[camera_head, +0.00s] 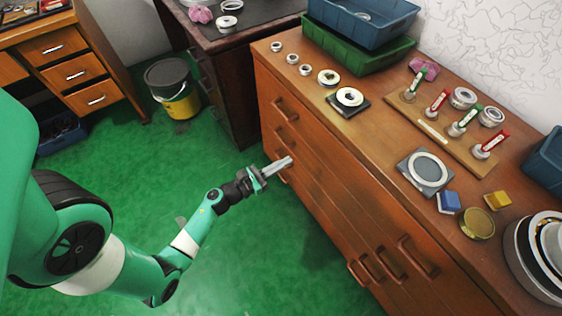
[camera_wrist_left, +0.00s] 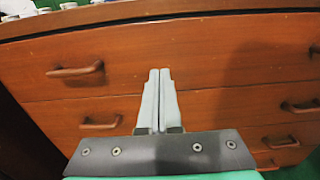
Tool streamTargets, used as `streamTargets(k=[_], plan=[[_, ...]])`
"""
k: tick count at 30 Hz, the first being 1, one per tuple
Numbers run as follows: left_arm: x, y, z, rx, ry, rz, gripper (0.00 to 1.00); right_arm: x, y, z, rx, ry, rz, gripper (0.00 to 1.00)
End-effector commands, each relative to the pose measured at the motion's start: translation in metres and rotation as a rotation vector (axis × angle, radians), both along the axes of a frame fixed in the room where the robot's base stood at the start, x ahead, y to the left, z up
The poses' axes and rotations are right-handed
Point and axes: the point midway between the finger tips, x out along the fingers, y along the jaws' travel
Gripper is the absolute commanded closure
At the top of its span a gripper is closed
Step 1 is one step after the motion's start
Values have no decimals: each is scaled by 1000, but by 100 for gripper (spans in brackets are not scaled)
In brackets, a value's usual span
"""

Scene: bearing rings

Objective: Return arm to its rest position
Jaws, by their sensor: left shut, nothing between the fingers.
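My left arm comes in from the left in the head view, and its gripper (camera_head: 279,166) is in front of the drawer fronts of the wooden cabinet (camera_head: 340,215), below the level of its top. In the left wrist view the two fingers (camera_wrist_left: 159,100) lie side by side, shut and empty, with drawer fronts behind them. I cannot tell exactly how far the fingertips are from the cabinet. My right gripper is not in view.
The cabinet top holds several bearing rings (camera_head: 350,96), a wooden board with red and green tools (camera_head: 437,131), a grey plate with a ring (camera_head: 427,170) and stacked crates (camera_head: 352,50). Drawer handles (camera_head: 285,110) stick out.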

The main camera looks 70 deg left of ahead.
Motion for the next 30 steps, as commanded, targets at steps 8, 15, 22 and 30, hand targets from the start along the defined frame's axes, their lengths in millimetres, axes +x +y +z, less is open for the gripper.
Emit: streamTargets(k=[8,15,22,30], plan=[[-5,-2,0,0,0,0,100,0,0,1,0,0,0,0],[-3,-5,3,0,0,-11,100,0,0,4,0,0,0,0],[62,-35,102,105,-119,-176,100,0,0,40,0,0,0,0],[128,-91,326,156,-524,-347,100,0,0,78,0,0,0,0]])
